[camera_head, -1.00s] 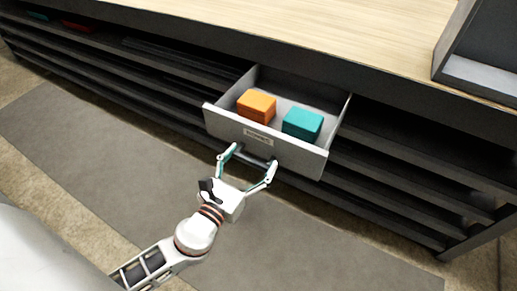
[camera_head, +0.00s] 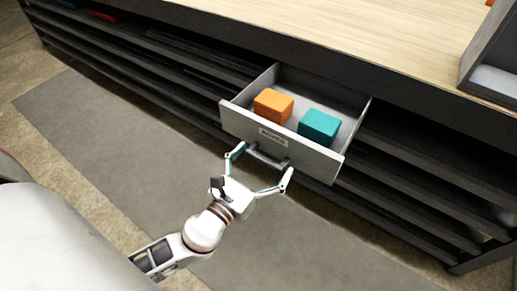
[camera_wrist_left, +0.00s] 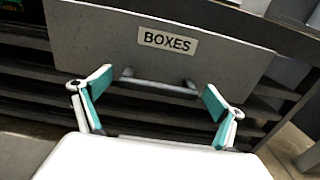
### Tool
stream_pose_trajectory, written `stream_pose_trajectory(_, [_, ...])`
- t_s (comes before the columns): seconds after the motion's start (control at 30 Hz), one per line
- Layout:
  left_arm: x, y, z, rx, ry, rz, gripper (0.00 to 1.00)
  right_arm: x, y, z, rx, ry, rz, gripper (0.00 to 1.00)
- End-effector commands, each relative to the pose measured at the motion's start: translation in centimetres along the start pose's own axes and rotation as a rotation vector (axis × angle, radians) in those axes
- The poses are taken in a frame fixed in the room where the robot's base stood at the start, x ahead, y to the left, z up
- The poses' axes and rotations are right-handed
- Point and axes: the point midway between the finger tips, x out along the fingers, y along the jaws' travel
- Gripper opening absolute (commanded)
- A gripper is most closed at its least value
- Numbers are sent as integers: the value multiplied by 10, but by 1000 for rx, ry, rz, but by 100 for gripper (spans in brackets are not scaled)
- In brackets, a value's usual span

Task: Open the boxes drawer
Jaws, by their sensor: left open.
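The boxes drawer (camera_head: 240,122) stands pulled out from under the workbench, with its inside in view. Its front carries a BOXES label, readable in the left wrist view (camera_wrist_left: 167,41). An orange box (camera_head: 273,105) and a teal box (camera_head: 319,126) sit inside it. A bar handle (camera_head: 267,157) is on the drawer front. My left gripper (camera_head: 262,168) is open just in front of the drawer, its fingers spread to either side of the handle. In the left wrist view the handle (camera_wrist_left: 158,84) lies beyond and between the open fingertips. My right gripper is not in view.
The workbench (camera_head: 350,40) has a light wood top and dark open shelves (camera_head: 420,170) on both sides of the drawer. A grey tray-like bin (camera_head: 490,75) stands on top at the right. A grey mat (camera_head: 110,150) covers the floor in front.

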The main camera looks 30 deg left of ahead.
Motion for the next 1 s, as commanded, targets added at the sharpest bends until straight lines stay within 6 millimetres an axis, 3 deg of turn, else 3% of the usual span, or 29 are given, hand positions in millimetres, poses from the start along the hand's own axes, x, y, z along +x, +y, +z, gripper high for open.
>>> stream_pose_trajectory(0.17, [-22,0,-2,3,4,-1,96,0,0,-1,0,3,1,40])
stream_pose_trajectory(0.6, [-103,0,-1,2,4,-2,96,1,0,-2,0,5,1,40])
stream_pose_trajectory(0.8, [-118,0,0,1,1,-1,96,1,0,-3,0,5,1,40])
stream_pose_trajectory(1.0, [-119,0,0,1,0,0,96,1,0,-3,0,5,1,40])
